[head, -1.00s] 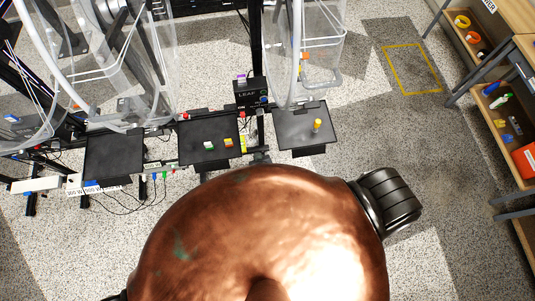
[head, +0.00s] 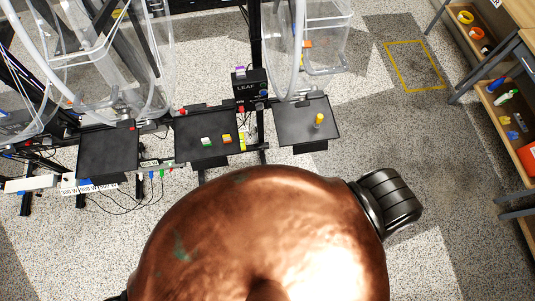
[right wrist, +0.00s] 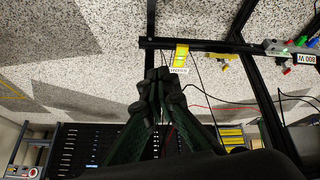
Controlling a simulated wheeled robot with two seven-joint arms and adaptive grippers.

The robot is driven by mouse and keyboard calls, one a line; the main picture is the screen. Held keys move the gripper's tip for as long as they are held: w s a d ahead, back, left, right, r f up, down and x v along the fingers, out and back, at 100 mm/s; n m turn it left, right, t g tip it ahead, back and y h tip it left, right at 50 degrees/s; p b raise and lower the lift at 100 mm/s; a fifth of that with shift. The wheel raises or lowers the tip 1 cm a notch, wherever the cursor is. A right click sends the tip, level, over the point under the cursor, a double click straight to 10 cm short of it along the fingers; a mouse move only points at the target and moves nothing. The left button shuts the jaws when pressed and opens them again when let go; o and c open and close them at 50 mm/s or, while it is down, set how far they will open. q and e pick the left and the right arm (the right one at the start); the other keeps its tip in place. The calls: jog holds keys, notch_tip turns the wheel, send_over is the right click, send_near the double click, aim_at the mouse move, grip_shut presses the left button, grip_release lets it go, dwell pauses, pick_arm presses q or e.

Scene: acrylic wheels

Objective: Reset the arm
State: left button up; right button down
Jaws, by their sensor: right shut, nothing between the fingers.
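My right gripper (right wrist: 160,85) shows in the right wrist view, its dark fingers together and nothing between them. It hangs over speckled floor, near a dark frame bar with a yellow label (right wrist: 182,56); I cannot tell the distance between them. In the head view neither gripper shows. A black ribbed part of my right arm (head: 388,201) sits beside my copper-coloured body, which fills the lower middle. My left gripper is out of view.
Three black trays stand ahead: left (head: 107,154), middle (head: 188,148) with a green and an orange piece, right (head: 290,128) with a yellow piece. Clear wheels (head: 285,50) rise behind. Shelves (head: 505,95) line the right. Floor between is free.

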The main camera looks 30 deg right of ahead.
dwell(0.6)
jog(key=s+d+f+n+g+b, duration=0.1)
jog(key=s+d+f+g+b, duration=0.2)
jog(key=s+f, duration=0.65)
jog(key=s+d+f+b, duration=0.3)
jog(key=s+d+f, duration=0.2)
jog(key=s+f, duration=0.4)
jog(key=s+d+f+g+b, duration=0.1)
jog(key=s+d+f+b, duration=0.1)
jog(key=s+f, duration=0.3)
jog(key=s+d+f+g+b, duration=0.1)
jog(key=s+d+f, duration=0.3)
jog(key=s, duration=0.7)
jog(key=shift+s+d+f+y+b, duration=0.25)
jog(key=shift+s+f+y+b, duration=0.15)
jog(key=shift+f, duration=0.35)
